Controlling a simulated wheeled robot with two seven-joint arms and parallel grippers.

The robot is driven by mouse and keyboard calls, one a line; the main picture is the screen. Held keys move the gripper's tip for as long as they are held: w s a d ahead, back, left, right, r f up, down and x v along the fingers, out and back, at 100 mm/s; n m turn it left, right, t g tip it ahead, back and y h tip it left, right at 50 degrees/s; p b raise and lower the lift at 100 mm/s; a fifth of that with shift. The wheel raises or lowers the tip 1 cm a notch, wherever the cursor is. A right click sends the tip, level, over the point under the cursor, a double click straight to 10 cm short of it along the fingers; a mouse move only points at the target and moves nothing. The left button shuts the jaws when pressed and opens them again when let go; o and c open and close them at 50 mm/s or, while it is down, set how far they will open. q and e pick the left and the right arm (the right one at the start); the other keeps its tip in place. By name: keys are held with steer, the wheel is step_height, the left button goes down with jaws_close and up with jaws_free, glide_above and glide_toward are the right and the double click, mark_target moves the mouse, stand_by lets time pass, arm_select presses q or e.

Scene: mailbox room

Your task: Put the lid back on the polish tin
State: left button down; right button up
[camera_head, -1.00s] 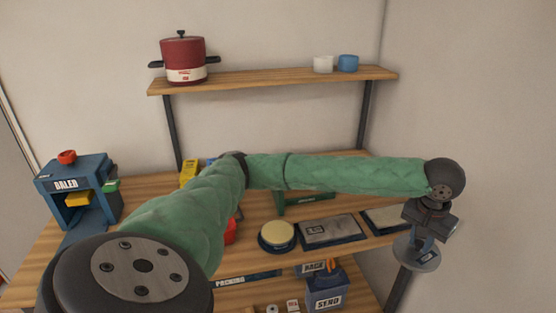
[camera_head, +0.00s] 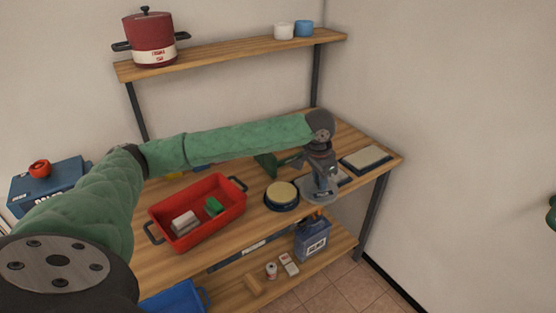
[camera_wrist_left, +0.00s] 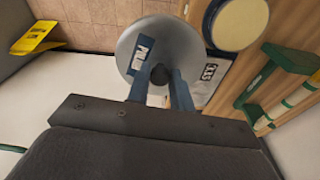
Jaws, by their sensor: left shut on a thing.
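The open polish tin (camera_head: 282,194) is round and dark with a cream top, and stands on the bench near its front edge. It also shows at the top of the left wrist view (camera_wrist_left: 238,20). My left gripper (camera_head: 322,178) is shut on the knob of the round grey lid (camera_head: 311,195), pointing down. The lid is just right of the tin in the head view, apart from it in the wrist view (camera_wrist_left: 184,42); its exact height is hard to tell. My right gripper is not in view.
A red tray (camera_head: 222,219) with small items lies left of the tin. A framed pad (camera_head: 366,160) lies right of the lid, and another is partly hidden behind it. A green object (camera_head: 266,165) stands behind the tin.

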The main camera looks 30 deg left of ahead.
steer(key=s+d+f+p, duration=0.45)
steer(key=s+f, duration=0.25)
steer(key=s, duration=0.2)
arm_select(q)
steer(key=shift+w+a+f+m+g+h+b, duration=0.15)
steer(key=shift+w+a+f+m+b, duration=0.25)
steer(key=shift+a+f+m, duration=1.55)
steer(key=shift+w+a+f+m+g+h+b, duration=0.2)
steer(key=shift+w+a+m, duration=0.5)
steer(key=shift+a, duration=2.55)
steer(key=shift+w+a+f+m+g+h+b, duration=0.1)
steer(key=shift+w+a+f+m+b, duration=0.2)
steer(key=shift+a+f+m, duration=1.65)
steer(key=shift+a+r+n+b, duration=0.35)
steer(key=shift+a+n+b, duration=0.05)
steer(key=shift+a+b, duration=0.25)
steer(key=shift+f+b, duration=0.35)
steer(key=shift+f, duration=1.1)
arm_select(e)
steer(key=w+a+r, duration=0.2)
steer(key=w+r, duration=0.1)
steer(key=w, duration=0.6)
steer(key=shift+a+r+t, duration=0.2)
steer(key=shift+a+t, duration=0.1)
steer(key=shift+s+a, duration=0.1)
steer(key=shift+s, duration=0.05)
